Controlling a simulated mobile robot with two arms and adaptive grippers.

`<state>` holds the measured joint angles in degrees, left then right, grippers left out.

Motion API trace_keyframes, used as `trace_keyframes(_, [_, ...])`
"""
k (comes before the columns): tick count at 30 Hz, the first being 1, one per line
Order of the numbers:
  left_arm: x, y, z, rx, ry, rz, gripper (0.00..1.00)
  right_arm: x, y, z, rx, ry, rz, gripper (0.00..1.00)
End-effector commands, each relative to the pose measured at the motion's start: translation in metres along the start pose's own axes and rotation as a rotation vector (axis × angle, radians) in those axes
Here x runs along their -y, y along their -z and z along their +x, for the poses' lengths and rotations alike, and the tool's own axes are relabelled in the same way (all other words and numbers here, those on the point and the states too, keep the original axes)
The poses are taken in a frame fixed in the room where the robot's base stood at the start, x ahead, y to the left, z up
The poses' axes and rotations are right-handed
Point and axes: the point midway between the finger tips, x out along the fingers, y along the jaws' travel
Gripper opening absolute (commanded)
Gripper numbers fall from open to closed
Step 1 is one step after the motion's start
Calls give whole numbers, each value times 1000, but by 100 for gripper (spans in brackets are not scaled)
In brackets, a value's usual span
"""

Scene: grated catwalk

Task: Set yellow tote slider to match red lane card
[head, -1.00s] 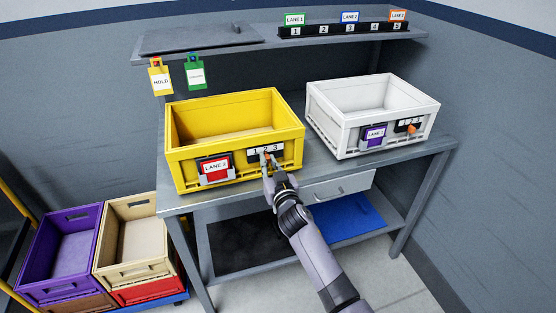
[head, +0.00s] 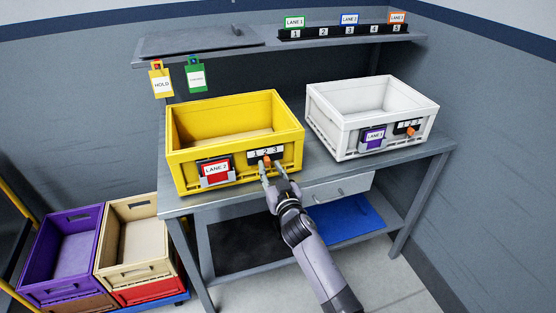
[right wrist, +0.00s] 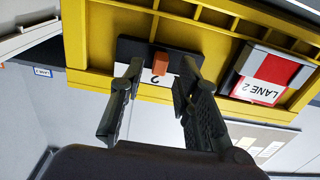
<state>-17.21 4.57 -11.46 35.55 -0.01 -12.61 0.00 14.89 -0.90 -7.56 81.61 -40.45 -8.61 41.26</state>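The yellow tote (head: 285,150) stands on the bench, with a red lane card (head: 215,170) reading LANE 2 on its front. Right of the card is a dark slider plate with digits 1, 2, 3 (head: 265,153). The orange slider knob (head: 267,161) sits under the 2; in the right wrist view the knob (right wrist: 161,63) is beside an upside-down 2. My right gripper (head: 271,171) is open just in front of and below the knob. Its fingers (right wrist: 157,85) stand apart on either side of the knob, empty, and partly cover the plate. My left gripper is not in view.
A white tote (head: 345,130) with a purple card and its own orange knob stands to the right. The shelf above holds a numbered card rack (head: 335,32). HOLD (head: 161,84) and green tags hang at left.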

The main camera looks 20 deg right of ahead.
Motion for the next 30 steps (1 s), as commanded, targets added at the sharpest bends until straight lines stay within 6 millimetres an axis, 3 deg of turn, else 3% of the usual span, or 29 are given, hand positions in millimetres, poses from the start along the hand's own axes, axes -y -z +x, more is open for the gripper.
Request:
trace_keyframes(16, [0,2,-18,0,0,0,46,0,1,-43,0,0,0,30])
trace_keyframes(30, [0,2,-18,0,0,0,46,0,0,-47,0,0,-1,30])
